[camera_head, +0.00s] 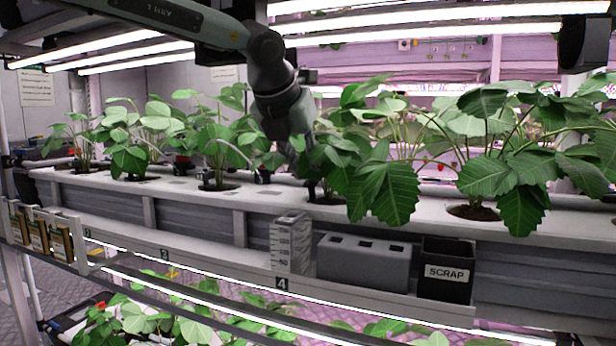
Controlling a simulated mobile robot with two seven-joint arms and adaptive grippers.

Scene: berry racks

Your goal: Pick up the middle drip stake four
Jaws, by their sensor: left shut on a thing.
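My left gripper (308,178) comes down from the top left to the planting hole (325,199) behind the label 4 (282,283). It is shut on a thin dark piece, which I take to be the drip stake (312,190). Leaves and the gripper hide most of it, so I cannot tell whether its tip is still in the soil. A strawberry plant (341,150) stands right beside the gripper, its leaves close to the fingers. My right gripper is not in view.
The white trough (120,187) holds several leafy plants. On the front ledge are a clear graduated container (291,245), a grey block with holes (363,262) and a black SCRAP bin (446,270). Light bars (440,28) hang above. Small boxes (38,236) stand at the left.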

